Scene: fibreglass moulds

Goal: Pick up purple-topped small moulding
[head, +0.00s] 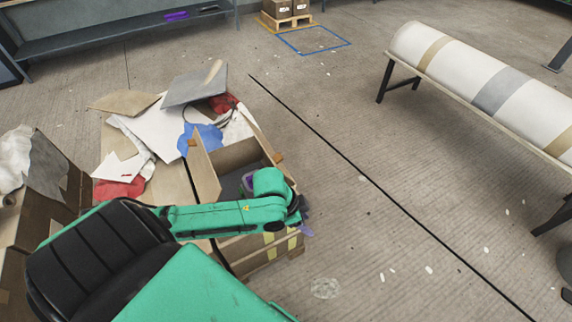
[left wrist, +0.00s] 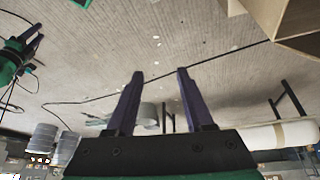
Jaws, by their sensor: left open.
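A small purple-edged piece (head: 249,184) shows inside the open wooden crate (head: 206,172) in the head view. It is partly hidden behind my green arm, so I cannot tell its full shape. My left gripper (head: 305,222) is at the crate's right side, with the arm reaching across the crate. In the left wrist view my left gripper (left wrist: 155,98) is open, with nothing between its dark purple fingers. A green arm end with dark fingers, seemingly my right gripper (left wrist: 28,45), shows at the left edge of that view.
A long white mould (head: 490,80) stands on legs at the right. A purple item (head: 176,15) is on the far shelf (head: 110,30). Floor between crate and mould is mostly clear.

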